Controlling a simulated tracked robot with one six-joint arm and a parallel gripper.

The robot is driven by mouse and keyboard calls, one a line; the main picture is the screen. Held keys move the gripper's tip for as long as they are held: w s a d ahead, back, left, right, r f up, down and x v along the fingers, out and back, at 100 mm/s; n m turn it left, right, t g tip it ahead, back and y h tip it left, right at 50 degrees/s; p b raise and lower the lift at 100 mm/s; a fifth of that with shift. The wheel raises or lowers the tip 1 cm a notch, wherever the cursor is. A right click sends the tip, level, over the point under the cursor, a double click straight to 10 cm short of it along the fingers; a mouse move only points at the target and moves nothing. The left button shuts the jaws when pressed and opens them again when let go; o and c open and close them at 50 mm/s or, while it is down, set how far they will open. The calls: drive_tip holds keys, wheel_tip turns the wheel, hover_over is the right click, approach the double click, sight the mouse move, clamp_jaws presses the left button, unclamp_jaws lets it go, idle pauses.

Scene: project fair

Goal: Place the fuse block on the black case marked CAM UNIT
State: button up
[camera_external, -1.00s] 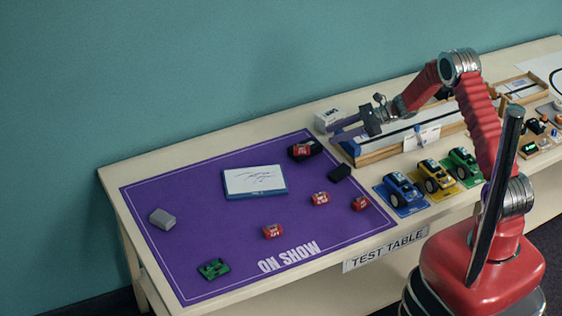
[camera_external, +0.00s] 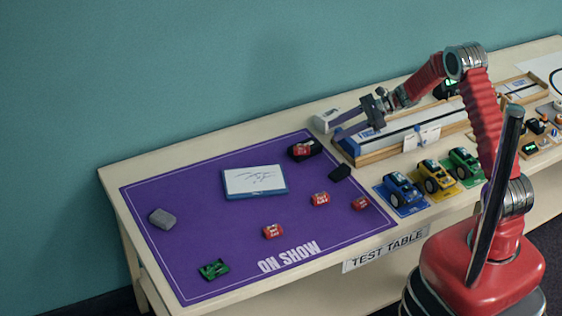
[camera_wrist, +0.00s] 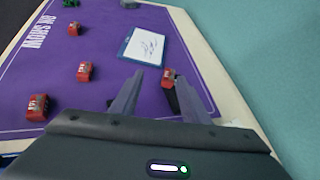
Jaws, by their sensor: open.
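Several small red blocks with white marks lie on the purple mat (camera_external: 215,230). One red block (camera_external: 302,149) is at the mat's far right, on or against a black object (camera_external: 316,147); I cannot tell which. That block (camera_wrist: 168,77) shows between my fingertips in the wrist view, with the black object (camera_wrist: 172,101) beside it, partly hidden by a finger. A second dark object (camera_external: 340,173) lies nearer. I cannot read CAM UNIT on either, nor tell which block is the fuse block.
A white-topped blue pad (camera_external: 254,182), a grey block (camera_external: 162,219) and a green car (camera_external: 214,269) are on the mat. A white box (camera_external: 326,121) and a long wood-edged track (camera_external: 410,131) stand close to my gripper. Toy cars (camera_external: 402,191) line the right.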

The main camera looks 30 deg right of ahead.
drive_tip(key=s+d+r+n+g+h, duration=0.25)
drive_tip(key=s+r+n+h, duration=0.25)
drive_tip(key=s+r+n, duration=0.8)
drive_tip(key=s+d+r+n+t+h, duration=0.1)
drive_tip(key=s+d, duration=0.3)
drive_tip(key=s, duration=0.4)
drive_tip(key=s+d+r+n+t+h, duration=0.1)
drive_tip(key=s+d+r+n+h, duration=0.2)
drive_tip(key=s, duration=0.5)
drive_tip(key=s+d+r+n+t+h, duration=0.2)
drive_tip(key=s+d, duration=0.3)
drive_tip(key=s, duration=0.3)
drive_tip(key=shift+d+r+n+h, duration=0.2)
drive_tip(key=shift+r+n+h, duration=0.05)
drive_tip(key=shift+n+h, duration=0.4)
drive_tip(key=shift+o, duration=0.4)
